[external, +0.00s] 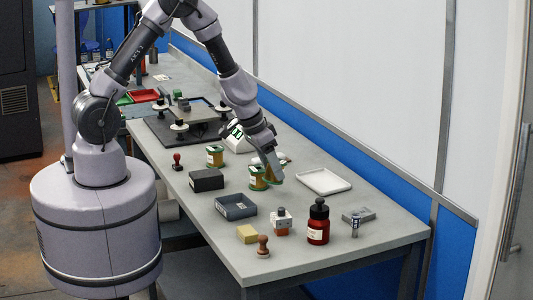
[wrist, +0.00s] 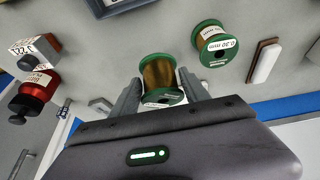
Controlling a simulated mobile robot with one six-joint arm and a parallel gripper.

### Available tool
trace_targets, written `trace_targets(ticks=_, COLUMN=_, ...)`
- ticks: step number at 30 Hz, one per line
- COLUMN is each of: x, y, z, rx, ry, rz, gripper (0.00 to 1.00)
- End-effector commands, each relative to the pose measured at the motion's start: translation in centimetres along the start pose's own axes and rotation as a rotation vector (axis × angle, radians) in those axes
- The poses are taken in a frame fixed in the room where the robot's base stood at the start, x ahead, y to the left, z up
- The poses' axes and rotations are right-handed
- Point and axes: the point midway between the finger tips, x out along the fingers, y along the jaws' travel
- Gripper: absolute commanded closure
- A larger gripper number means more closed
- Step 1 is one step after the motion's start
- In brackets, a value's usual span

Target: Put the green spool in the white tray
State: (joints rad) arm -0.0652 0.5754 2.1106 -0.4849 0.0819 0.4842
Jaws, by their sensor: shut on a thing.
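My gripper (external: 268,172) points down over the bench and is shut on a green spool (external: 258,178) wound with copper-coloured wire. In the wrist view, the fingers stand on either side of this spool (wrist: 159,77), and its flanges and part of a label show. It is at or close above the bench top; I cannot tell whether it touches. A second green spool (external: 215,156) stands apart to the left; it also shows in the wrist view (wrist: 213,43), marked 0.30 mm. The white tray (external: 323,182) lies right of my gripper and looks empty.
A black box (external: 206,180) and a grey open bin (external: 235,207) are in front of the spools. A white-and-brown eraser (wrist: 264,61) lies near the second spool.

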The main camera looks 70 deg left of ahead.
Motion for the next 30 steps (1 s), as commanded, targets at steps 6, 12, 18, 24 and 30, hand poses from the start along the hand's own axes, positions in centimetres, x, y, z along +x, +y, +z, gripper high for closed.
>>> trace_targets(ticks=6, x=0.9, y=-0.4, z=-3.0, rx=0.001, ry=0.051, rz=0.008, gripper=1.00)
trace_targets(ticks=12, x=2.5, y=-1.6, z=-10.9, rx=0.012, ry=0.150, rz=0.011, gripper=1.00)
trace_targets(ticks=18, x=2.5, y=-3.1, z=-16.8, rx=0.019, ry=0.223, rz=-0.003, gripper=1.00)
trace_targets(ticks=24, x=5.0, y=-3.4, z=-16.5, rx=0.019, ry=0.232, rz=-0.006, gripper=1.00)
trace_targets(ticks=30, x=8.5, y=-3.4, z=-15.0, rx=0.018, ry=0.232, rz=-0.006, gripper=1.00)
